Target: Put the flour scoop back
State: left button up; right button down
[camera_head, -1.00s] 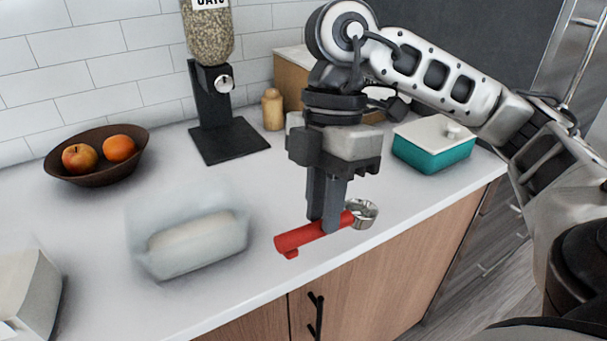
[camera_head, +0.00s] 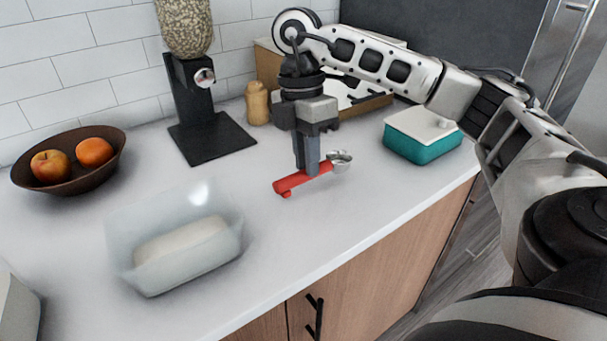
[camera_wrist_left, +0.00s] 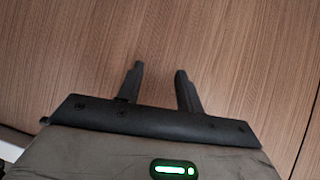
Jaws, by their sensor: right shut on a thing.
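The flour scoop has a red handle (camera_head: 297,180) and a round metal cup (camera_head: 340,161). In the head view my right gripper (camera_head: 308,172) points down and is shut on the scoop's handle near the cup. The scoop is over the counter; I cannot tell whether it touches the surface. A clear container (camera_head: 132,231) with pale, flour-like contents (camera_head: 182,240) stands to the left of the scoop. My left gripper (camera_wrist_left: 159,72) shows in the left wrist view, with its two fingers apart and nothing between them, in front of a wooden panel.
On the white counter (camera_head: 260,225) stand a brown bowl with fruit (camera_head: 68,182), a black dispenser (camera_head: 207,130), a small wooden jar (camera_head: 257,103) and a teal box with a white lid (camera_head: 420,148). Behind my right gripper is a wooden box (camera_head: 268,68). The counter's front middle is clear.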

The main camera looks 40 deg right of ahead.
jog(key=f, duration=0.1)
jog(key=w+f, duration=0.1)
jog(key=f, duration=0.1)
jog(key=shift+d+f, duration=0.2)
jog(key=shift+f, duration=0.55)
pick_arm(q)
jog(key=shift+f, duration=0.2)
pick_arm(e)
jog(key=c, duration=1.3)
grip_release()
pick_arm(q)
jog(key=shift+a+r, duration=0.1)
jog(key=shift+r, duration=0.1)
